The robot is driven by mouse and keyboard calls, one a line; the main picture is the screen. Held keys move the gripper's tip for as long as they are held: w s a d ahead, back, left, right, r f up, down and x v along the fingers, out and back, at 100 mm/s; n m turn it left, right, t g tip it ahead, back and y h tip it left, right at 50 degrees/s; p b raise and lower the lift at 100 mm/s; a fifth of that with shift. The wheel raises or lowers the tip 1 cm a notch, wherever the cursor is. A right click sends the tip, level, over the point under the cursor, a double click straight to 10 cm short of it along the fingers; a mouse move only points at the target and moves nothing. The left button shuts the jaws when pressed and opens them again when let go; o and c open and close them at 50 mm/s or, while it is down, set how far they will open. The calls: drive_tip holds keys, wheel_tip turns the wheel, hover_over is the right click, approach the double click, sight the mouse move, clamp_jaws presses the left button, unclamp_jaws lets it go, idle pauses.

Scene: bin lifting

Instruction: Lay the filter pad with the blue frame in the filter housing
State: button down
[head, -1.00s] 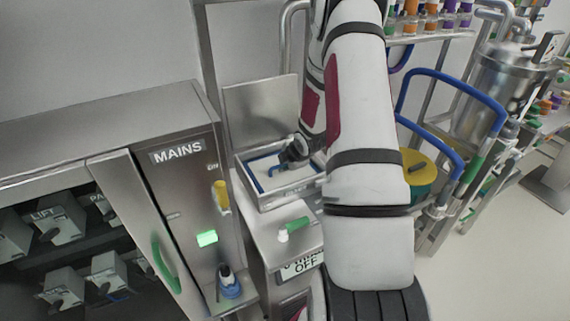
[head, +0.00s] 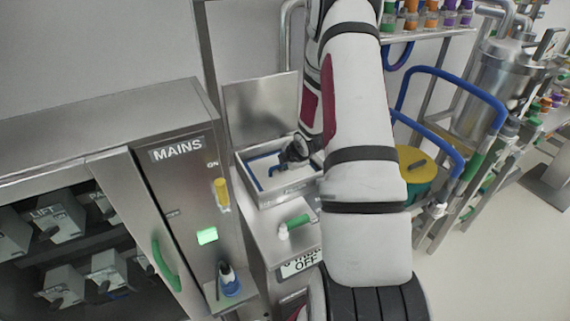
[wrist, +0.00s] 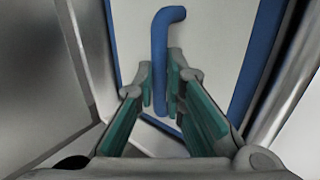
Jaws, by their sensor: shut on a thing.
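The filter pad (wrist: 215,40) is a white sheet with a blue frame and a raised blue handle (wrist: 165,22). My gripper (wrist: 161,80) is shut on this handle, with one finger on each side. In the head view the pad (head: 262,168) is within the outline of the open metal filter housing (head: 288,189), and my gripper (head: 275,172) is over it. In the wrist view the housing walls (wrist: 88,45) run beside the frame on the left and right. I cannot tell whether the pad rests on the housing floor. My wrist hides part of the housing's right side.
The housing's raised lid (head: 262,108) stands behind it. The MAINS cabinet (head: 180,190) is close on the left. A blue-railed ladder (head: 455,90) and a yellow-topped drum (head: 415,170) are to the right.

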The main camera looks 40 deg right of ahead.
drive_tip(key=c, duration=1.6)
unclamp_jaws()
drive_tip(key=shift+f, duration=0.1)
drive_tip(key=v, duration=1.2)
drive_tip(key=shift+a, duration=0.1)
